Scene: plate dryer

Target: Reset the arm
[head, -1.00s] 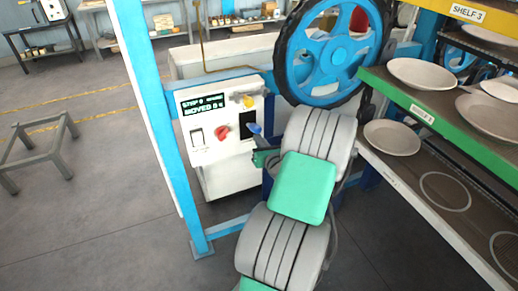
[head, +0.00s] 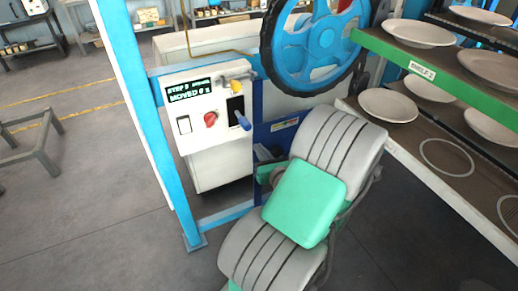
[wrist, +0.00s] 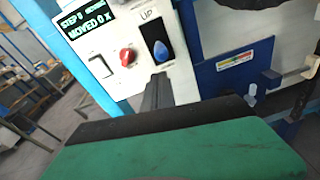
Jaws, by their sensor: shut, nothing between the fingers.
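My gripper (wrist: 157,92) shows in the wrist view as dark fingers closed together, with nothing between them. The fingers point at the white control panel (wrist: 110,82), just below the blue-knobbed lever (wrist: 161,50) in its black slot marked UP. I cannot tell the exact gap between fingertips and panel. In the head view my arm comes up from the bottom and hides most of the gripper.
A blue handwheel (head: 325,40) hangs above my arm. A rack on the right has a green-edged shelf (head: 440,85) with several grey plates, and a lower shelf with a plate (head: 388,104). A blue post (head: 150,130) stands left of the panel. Open floor (head: 90,220) lies left.

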